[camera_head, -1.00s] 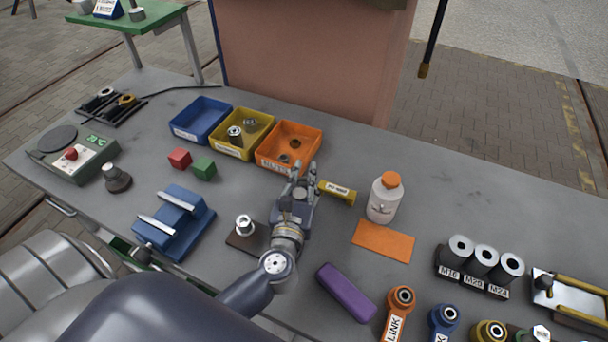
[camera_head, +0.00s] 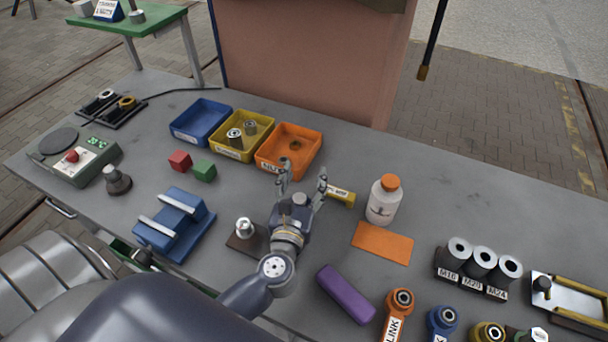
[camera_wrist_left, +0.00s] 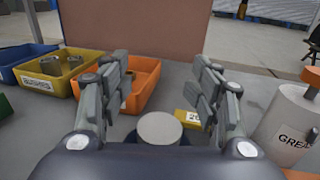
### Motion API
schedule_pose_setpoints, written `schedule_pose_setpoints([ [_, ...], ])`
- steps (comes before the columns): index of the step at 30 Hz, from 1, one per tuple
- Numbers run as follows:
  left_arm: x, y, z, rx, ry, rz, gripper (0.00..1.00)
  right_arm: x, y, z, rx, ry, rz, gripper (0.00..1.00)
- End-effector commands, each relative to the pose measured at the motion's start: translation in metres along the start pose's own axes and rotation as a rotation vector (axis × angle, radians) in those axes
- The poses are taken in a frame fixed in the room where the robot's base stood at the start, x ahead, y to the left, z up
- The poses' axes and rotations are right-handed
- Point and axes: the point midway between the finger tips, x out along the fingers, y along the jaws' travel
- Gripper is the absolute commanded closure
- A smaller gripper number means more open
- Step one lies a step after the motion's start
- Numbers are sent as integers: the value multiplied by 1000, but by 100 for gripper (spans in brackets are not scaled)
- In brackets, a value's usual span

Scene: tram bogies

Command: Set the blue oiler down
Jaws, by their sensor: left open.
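I cannot make out a blue oiler in either view. My left gripper (camera_head: 302,178) is open above the workbench (camera_head: 240,185), in front of the orange bin. In the left wrist view its fingers (camera_wrist_left: 162,82) stand wide apart, with no object gripped between the tips. A pale grey disc (camera_wrist_left: 160,128) shows low between them; I cannot tell whether it is part of the gripper. A white bottle with an orange cap (camera_head: 383,203), lettered "GREA…" in the wrist view (camera_wrist_left: 290,125), stands to the right. My right gripper is not in view.
Blue (camera_head: 201,121), yellow (camera_head: 243,135) and orange (camera_head: 289,150) bins line the back. A yellow labelled block (camera_head: 341,194) lies just right of the fingers. An orange mat (camera_head: 383,243), a purple block (camera_head: 345,294) and a blue fixture (camera_head: 175,225) are nearby.

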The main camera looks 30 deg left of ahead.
Motion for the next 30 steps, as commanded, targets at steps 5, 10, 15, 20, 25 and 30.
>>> schedule_pose_setpoints([
  [5,-42,0,-7,-2,2,1,43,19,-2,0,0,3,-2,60],
  [10,-76,0,-5,-2,-2,1,43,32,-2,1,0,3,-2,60],
  [15,-101,0,-2,-1,-5,2,43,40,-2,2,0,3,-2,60],
  [20,-112,0,0,-1,-7,2,43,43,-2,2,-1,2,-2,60],
  [25,-114,0,2,-2,-9,2,43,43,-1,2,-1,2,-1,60],
  [30,-114,0,2,-2,-9,2,43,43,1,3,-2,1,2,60],
])
